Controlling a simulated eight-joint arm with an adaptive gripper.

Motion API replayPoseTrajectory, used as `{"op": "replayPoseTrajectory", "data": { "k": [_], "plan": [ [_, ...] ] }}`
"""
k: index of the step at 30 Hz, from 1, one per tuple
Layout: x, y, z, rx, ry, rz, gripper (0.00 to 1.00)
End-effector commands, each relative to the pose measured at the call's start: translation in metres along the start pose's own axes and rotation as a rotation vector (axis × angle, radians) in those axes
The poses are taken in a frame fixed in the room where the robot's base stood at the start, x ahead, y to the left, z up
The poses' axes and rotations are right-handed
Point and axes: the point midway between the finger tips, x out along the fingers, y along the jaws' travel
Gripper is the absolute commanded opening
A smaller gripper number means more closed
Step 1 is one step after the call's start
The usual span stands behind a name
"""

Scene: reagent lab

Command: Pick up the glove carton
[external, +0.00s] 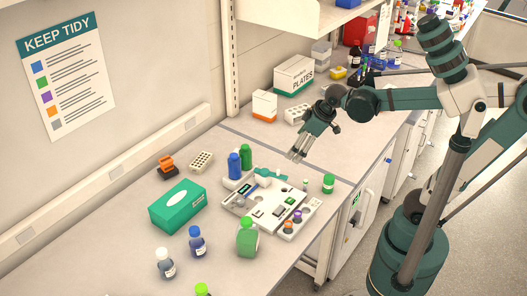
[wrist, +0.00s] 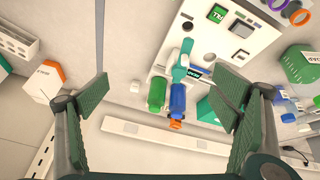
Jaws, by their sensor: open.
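A teal carton (external: 177,207) with a white opening on top, which I take for the glove carton, sits on the bench at the left in the external view. In the wrist view a teal part (wrist: 208,109), likely of this carton, shows partly hidden behind my right finger. My gripper (external: 299,156) is open and empty above the bench, to the right of and farther back than the carton. In the wrist view my gripper (wrist: 161,92) has its fingers wide apart with nothing between them at close range.
A white instrument tray (external: 262,208) stands between my gripper and the carton, with blue (external: 234,166) and green (external: 246,157) bottles behind it. More bottles (external: 196,241) stand in front. A white-orange box (external: 264,106) and a plates box (external: 294,75) are at the back.

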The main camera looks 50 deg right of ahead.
Motion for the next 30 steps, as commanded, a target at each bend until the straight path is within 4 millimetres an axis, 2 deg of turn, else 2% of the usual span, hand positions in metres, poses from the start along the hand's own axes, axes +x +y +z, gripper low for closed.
{"op": "replayPoseTrajectory", "data": {
  "k": [1, 14, 30],
  "plan": [
    [-0.002, -0.002, -0.012, -0.021, -0.007, -0.006, 0.87],
    [0.01, -0.021, -0.093, -0.206, -0.07, -0.055, 0.87],
    [0.043, -0.062, -0.184, -0.44, -0.142, -0.122, 0.87]
  ]
}}
